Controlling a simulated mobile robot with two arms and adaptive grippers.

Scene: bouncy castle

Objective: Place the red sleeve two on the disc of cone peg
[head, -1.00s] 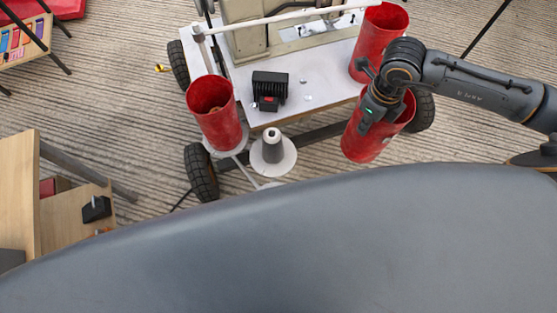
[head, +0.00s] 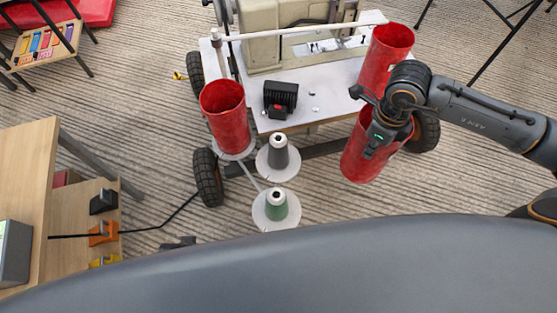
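My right gripper (head: 378,138) is shut on the near rim area of a red sleeve (head: 362,162), which hangs upright, slightly tilted, right of the cone pegs. A second red sleeve (head: 226,120) stands on a white disc (head: 236,155) at the left. A third red sleeve (head: 386,58) stands at the back right, partly behind my arm. No label shows which one is sleeve two. A grey cone peg (head: 279,153) and a green cone peg (head: 276,205) stand uncovered on white discs (head: 263,166). My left gripper is out of view.
A wheeled white table (head: 322,88) carries a beige sewing machine (head: 270,42) and a black device (head: 280,96). A white rail (head: 305,30) crosses above it. Wooden shelving (head: 75,220) is at the left. Floor right of the green cone is clear.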

